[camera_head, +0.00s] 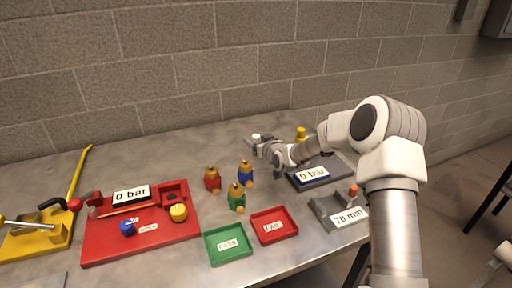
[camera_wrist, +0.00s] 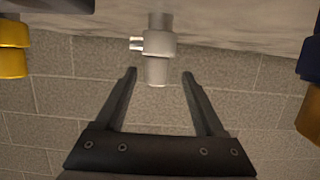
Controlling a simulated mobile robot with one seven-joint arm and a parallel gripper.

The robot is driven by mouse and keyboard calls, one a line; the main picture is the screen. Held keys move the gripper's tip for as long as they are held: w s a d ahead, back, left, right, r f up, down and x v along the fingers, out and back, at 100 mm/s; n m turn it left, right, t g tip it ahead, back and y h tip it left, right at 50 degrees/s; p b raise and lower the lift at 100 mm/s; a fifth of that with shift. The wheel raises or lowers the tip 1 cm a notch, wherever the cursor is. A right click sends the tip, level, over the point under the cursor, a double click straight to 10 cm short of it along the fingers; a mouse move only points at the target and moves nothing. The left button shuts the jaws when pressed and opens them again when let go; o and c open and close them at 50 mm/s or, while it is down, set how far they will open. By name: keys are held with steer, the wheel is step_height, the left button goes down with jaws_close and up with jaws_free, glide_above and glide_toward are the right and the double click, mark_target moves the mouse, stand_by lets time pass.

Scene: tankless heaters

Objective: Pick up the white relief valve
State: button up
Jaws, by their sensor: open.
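The white relief valve (camera_wrist: 157,46) stands on the table and appears inverted in the wrist view, with a small side stub. In the head view its white top (camera_head: 256,137) shows just beyond my gripper (camera_head: 262,149), which partly hides it. In the wrist view my gripper (camera_wrist: 159,73) is open, with one finger to each side of the valve's near end. Clear gaps show between the fingers and the valve, and nothing is held.
Red (camera_head: 212,178), blue (camera_head: 245,173) and green (camera_head: 236,197) valves stand left of my arm. Green PASS (camera_head: 229,259) and red FAIL (camera_head: 290,232) trays lie in front. A block wall stands behind.

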steer(key=shift+d+x, duration=0.1)
steer(key=shift+x, duration=1.25)
steer(key=shift+d+x, duration=0.15)
steer(key=shift+x, duration=1.2)
steer(key=shift+w+r, duration=0.1)
steer(key=shift+c, duration=0.2)
jaws_close()
